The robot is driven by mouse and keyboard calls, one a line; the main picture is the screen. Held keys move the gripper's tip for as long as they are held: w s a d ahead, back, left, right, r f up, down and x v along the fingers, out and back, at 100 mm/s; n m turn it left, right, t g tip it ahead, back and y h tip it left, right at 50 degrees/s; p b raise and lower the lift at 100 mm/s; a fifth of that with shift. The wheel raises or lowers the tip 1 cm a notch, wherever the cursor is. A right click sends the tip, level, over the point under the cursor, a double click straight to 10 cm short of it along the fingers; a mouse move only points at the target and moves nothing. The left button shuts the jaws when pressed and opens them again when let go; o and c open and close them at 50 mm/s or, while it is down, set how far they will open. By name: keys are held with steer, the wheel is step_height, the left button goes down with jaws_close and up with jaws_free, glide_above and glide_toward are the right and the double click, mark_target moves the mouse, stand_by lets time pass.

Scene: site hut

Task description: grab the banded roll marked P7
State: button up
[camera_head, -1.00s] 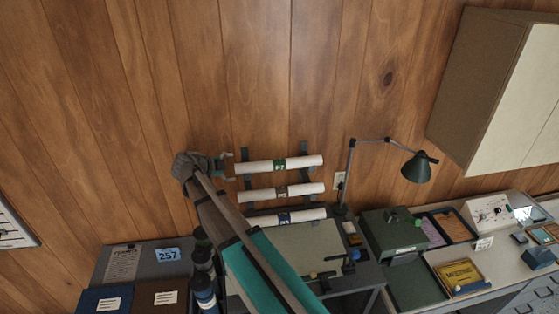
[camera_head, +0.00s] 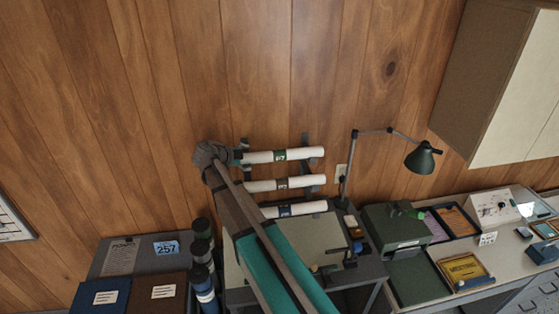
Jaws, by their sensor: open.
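Three white rolls lie across a dark wall rack, one above another. The top roll (camera_head: 305,154) has a green band, the middle roll (camera_head: 305,182) a brown band, and the bottom roll (camera_head: 310,208) a dark blue band. The marks on the bands are too small to read surely, so I cannot tell which is P7. My gripper (camera_head: 239,155) is open at the left end of the top roll. Whether its fingers are around that end or just beside it is unclear. My arm covers the left end of the bottom roll.
A desk lamp (camera_head: 421,158) stands right of the rack. Below are a desk with a pale board (camera_head: 310,240) and several dark upright tubes (camera_head: 203,254) left of my arm. A green box (camera_head: 398,228) sits to the right. The wood wall above the rolls is clear.

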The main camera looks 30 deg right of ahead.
mark_target(258, 156)
steer(key=shift+w+d+f, duration=0.15)
steer(key=shift+d+f, duration=0.1)
steer(key=shift+d, duration=0.2)
steer(key=shift+d, duration=0.1)
steer(key=shift+d+r+b+x, duration=0.15)
steer(key=shift+b+x, duration=0.4)
steer(key=shift+x, duration=0.75)
steer(key=shift+d+r+b+x, duration=0.1)
steer(key=shift+b+x, duration=0.45)
steer(key=shift+x, duration=0.7)
steer(key=shift+a, duration=0.1)
steer(key=c, duration=1.3)
steer(key=shift+r, duration=0.2)
